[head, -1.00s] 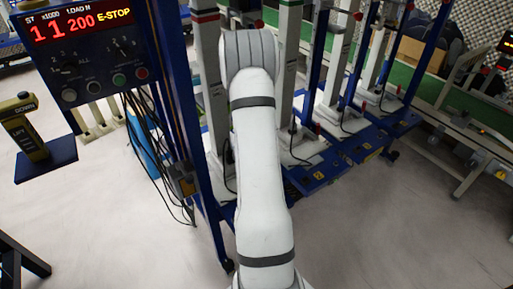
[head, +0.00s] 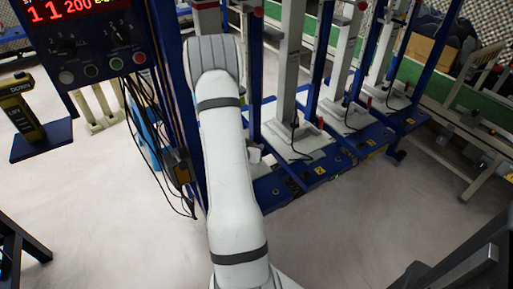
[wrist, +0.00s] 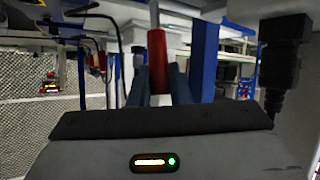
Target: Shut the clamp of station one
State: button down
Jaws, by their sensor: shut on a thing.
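In the wrist view my gripper (wrist: 160,85) has its two dark fingers on either side of a red clamp handle (wrist: 157,52), shut on it. A thin light rod extends from the handle's top end in that picture. In the head view my white arm reaches up to the nearest station at the left of the row. The arm hides my gripper and the clamp there, so I cannot see the clamp's jaw or how far the lever has swung.
A control panel (head: 88,45) with a red display and hanging cables stands left of my arm. Several blue-framed stations with pale columns (head: 290,75) run to the right. A pedestal with a yellow-black lift control (head: 20,110) is at the left. The pale floor (head: 330,235) in front is open.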

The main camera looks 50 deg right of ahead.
jog(key=shift+w+a+f, duration=0.15)
jog(key=shift+w+a, duration=0.05)
jog(key=c, duration=1.5)
grip_release()
jog(key=shift+o, duration=0.8)
jog(key=shift+s+d, duration=0.15)
jog(key=shift+s, duration=0.05)
jog(key=p+v, duration=0.1)
jog(key=v, duration=0.7)
jog(key=shift+p, duration=0.3)
